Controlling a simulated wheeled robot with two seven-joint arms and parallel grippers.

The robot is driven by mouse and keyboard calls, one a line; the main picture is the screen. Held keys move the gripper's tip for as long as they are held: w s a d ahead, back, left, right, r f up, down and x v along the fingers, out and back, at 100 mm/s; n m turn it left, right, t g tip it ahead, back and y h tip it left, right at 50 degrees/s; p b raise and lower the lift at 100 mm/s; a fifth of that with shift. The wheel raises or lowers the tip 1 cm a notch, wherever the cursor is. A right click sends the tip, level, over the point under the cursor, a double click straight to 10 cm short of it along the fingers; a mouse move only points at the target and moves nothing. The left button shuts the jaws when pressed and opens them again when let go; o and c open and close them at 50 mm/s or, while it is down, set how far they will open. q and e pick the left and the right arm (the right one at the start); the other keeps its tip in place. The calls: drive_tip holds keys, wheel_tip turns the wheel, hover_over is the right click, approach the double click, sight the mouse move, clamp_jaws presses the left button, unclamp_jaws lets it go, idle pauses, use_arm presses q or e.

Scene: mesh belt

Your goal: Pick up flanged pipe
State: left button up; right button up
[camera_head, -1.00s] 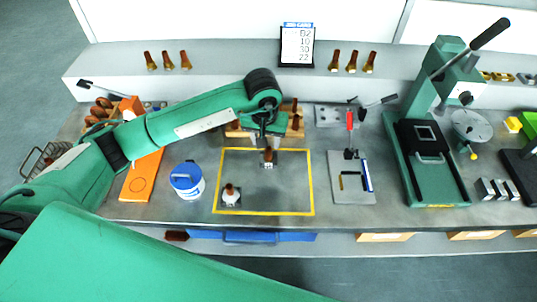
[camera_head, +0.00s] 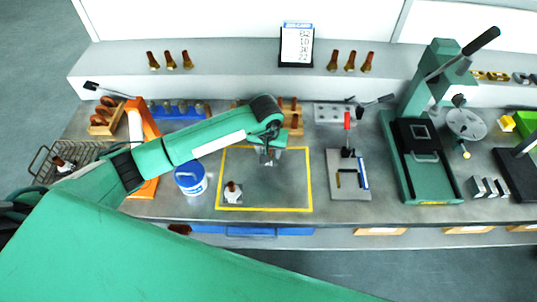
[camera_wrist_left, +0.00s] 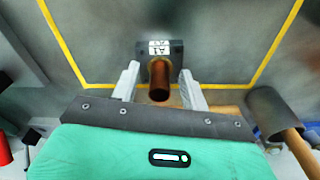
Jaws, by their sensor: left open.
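A flanged pipe (camera_wrist_left: 160,80) with a brown tube and a dark square flange labelled A1 stands inside the yellow-outlined area in the left wrist view. My left gripper (camera_wrist_left: 160,69) is open, with one finger on each side of the tube and gaps visible. In the head view my left gripper (camera_head: 269,155) is low at the far edge of the yellow outline and mostly hides this pipe. A second brown-topped pipe (camera_head: 232,192) stands on a square base at the outline's near-left corner. My right gripper is out of view.
A white and blue tub (camera_head: 190,179) stands left of the yellow outline (camera_head: 313,180). A wooden rack (camera_head: 291,118) is behind it, and a red-handled clamp (camera_head: 347,135) is to the right. A dark mallet-like head (camera_wrist_left: 270,112) shows beside the gripper.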

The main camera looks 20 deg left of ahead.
use_arm(q)
clamp_jaws()
drive_tip(key=shift+r, duration=0.1)
